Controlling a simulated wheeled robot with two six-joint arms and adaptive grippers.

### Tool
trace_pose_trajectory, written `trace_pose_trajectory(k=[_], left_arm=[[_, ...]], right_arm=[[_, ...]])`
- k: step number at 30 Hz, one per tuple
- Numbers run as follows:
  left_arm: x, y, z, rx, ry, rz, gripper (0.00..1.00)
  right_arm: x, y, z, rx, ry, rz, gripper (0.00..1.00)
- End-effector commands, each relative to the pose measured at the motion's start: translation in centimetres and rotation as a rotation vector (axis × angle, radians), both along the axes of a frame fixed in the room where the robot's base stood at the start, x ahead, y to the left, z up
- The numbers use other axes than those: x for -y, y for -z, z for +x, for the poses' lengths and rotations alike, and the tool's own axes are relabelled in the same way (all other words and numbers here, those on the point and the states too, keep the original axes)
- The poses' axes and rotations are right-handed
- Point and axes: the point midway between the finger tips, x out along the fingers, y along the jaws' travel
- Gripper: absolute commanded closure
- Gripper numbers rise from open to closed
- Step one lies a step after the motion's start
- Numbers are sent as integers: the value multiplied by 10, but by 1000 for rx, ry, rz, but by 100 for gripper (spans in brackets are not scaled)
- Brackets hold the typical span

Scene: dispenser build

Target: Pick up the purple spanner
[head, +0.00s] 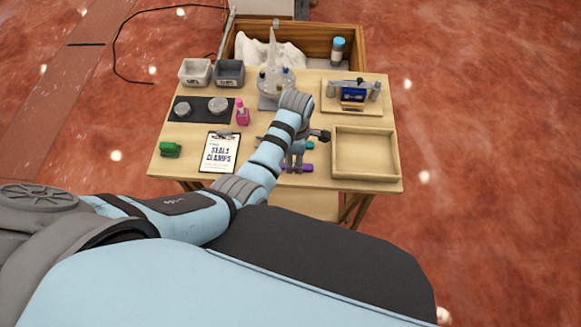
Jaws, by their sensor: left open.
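A small purple piece, which looks like the purple spanner (308,168), lies on the wooden table near its front edge, left of the empty tray. It is partly hidden by my left gripper (293,165). My left arm comes in from the left, and its gripper points down over the table at the spanner's left end. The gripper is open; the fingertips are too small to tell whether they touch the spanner. My right gripper is not in view.
An empty wooden tray (364,177) stands right of the gripper. A clipboard (219,153), a pink bottle (242,113) and a green object (170,150) are to the left. A grey dispenser stand (275,87) and two bins are behind. A blue device (353,95) sits back right.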

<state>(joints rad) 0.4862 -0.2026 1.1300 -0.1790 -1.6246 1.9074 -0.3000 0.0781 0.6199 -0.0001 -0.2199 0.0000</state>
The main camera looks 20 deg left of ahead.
Motion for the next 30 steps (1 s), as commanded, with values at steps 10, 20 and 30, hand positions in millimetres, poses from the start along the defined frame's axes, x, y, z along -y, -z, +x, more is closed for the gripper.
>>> trace_pose_trajectory(k=[10, 20, 30], left_arm=[[3, 47, 7, 1, 0, -1, 57], [3, 45, 6, 1, 0, 0, 90], [3, 45, 7, 1, 0, -1, 100]], right_arm=[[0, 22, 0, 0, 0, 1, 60], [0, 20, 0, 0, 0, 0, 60], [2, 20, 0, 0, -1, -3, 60]])
